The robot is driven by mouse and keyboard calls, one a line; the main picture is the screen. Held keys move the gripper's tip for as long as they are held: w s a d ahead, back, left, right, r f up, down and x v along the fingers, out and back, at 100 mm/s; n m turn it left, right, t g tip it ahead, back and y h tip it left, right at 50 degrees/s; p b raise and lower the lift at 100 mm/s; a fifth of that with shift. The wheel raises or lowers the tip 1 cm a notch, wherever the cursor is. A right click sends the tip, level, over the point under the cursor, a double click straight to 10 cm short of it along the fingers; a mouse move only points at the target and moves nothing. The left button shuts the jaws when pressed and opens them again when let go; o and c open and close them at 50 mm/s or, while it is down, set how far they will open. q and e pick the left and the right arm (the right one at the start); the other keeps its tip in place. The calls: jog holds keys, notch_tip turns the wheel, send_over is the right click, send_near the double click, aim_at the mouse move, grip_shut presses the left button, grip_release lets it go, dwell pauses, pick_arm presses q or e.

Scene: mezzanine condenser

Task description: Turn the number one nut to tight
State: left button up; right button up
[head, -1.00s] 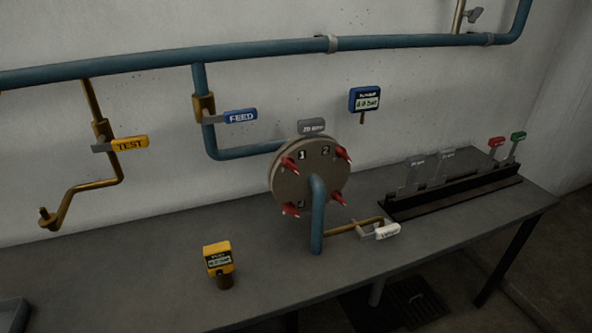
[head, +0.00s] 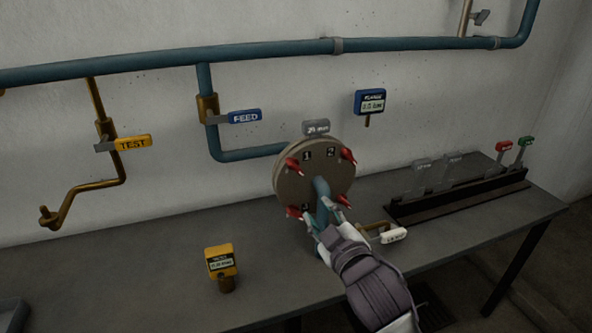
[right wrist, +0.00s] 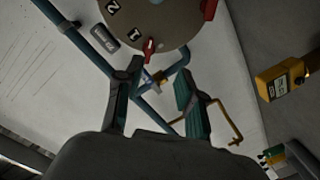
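The round flange (head: 300,185) is a grey-brown disc with red pointed nuts near its rim. The number one nut (head: 292,163) is at upper left, beside the "1" label. It also shows in the right wrist view (right wrist: 150,47), by the "1". My right gripper (head: 322,210) is in front of the lower flange, below and right of the number one nut. Its fingers (right wrist: 155,78) are open with no nut between them. The number two nut (head: 348,156) is at upper right; parts of the lower flange are hidden by my gripper. My left gripper is out of view.
A teal pipe (head: 321,187) comes out of the flange's middle, close to my fingers. A white-handled valve (head: 394,235) is right of my wrist. A yellow gauge (head: 220,261) stands on the bench. A dark rack (head: 460,200) lies at right. The bench's left part is mostly clear.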

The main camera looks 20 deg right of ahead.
aim_at(296, 170)
jog(key=shift+t, duration=0.4)
jog(key=w+p, duration=0.1)
jog(key=w, duration=0.3)
jog(key=w+r, duration=0.1)
jog(key=w, duration=0.4)
jog(key=w+r+p, duration=0.1)
jog(key=w, duration=0.4)
jog(key=shift+w+a+p, duration=0.25)
jog(key=shift+a+p, duration=0.05)
jog(key=shift+a, duration=0.05)
grip_shut()
